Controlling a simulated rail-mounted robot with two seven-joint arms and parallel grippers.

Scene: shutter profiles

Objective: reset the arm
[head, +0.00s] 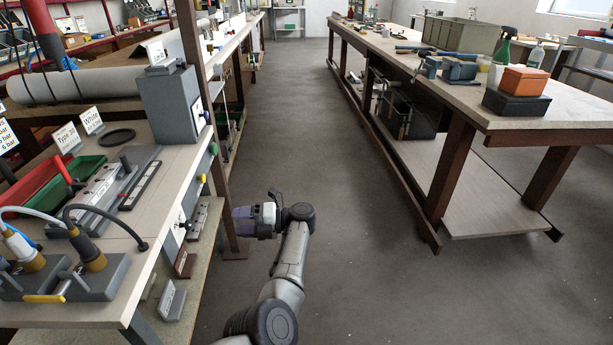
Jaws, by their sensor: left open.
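My left arm (283,262) reaches up from the bottom of the head view, over the grey aisle floor. Its gripper (240,220) points left, towards the front of the left workbench, beside a brown upright post (213,140). The gripper is open. I see nothing held in it, though its fingers are small and partly hard to make out. My right gripper is not in view.
The left workbench (165,205) carries a grey box (168,100), red and green trays and cabled fixtures. The right workbench (585,110) holds orange and black boxes, tools and a spray bottle (501,47). The aisle floor (300,120) between them is clear.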

